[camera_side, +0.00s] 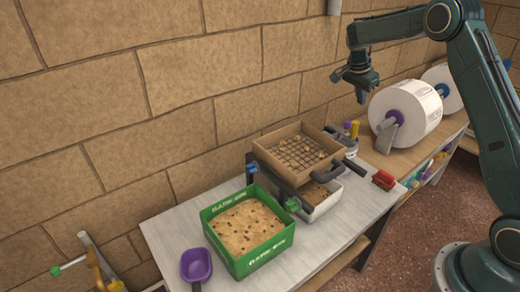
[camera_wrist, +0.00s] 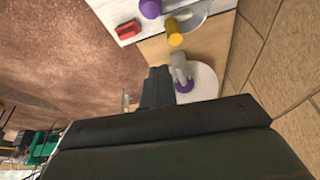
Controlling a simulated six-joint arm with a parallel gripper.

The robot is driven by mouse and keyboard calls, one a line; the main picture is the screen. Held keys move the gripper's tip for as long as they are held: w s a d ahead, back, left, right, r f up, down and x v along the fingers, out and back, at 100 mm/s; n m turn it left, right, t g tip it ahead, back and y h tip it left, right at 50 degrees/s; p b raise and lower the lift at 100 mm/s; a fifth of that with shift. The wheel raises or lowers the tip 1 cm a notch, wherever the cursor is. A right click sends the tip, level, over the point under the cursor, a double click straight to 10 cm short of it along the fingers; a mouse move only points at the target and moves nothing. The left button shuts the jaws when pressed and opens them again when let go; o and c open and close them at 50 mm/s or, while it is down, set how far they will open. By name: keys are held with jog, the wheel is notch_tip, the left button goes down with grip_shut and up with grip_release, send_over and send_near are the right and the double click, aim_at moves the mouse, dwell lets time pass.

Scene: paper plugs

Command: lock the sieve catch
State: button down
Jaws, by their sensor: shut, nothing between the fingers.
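The sieve (camera_side: 268,155) is a brown square frame with a dark mesh and several lumps on it. It sits on a dark frame over a white bin (camera_side: 325,207) on the bench. A blue part (camera_side: 252,168) is at its left corner and a green knob (camera_side: 292,205) at its front. I cannot tell for sure which is the catch, or its position. A dark handle (camera_side: 328,172) is at the right. My gripper (camera_side: 362,97) is shut and empty, high above the bench, right of and behind the sieve. Its fingers show in the wrist view (camera_wrist: 157,86); the sieve does not.
A green box (camera_side: 268,250) of brown bits and a purple scoop (camera_side: 196,264) are on the bench's left. White rolls (camera_side: 420,108) stand below and right of my gripper.

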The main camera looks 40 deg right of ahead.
jog(key=shift+v, duration=1.7)
jog(key=s+a+r+n+t+y, duration=0.1)
jog(key=s+a+r+n+t, duration=0.3)
jog(key=s+a+r+n, duration=0.85)
jog(key=s+a+n+t+y, duration=0.1)
jog(key=s+a+n, duration=0.2)
jog(key=s+a, duration=0.3)
jog(key=s+a+f+n+t+y, duration=0.1)
jog(key=s+a+n, duration=0.3)
jog(key=s, duration=1)
jog(key=shift+s+a+f+y, duration=0.3)
jog(key=shift+a+y, duration=0.2)
jog(key=shift+a, duration=1.15)
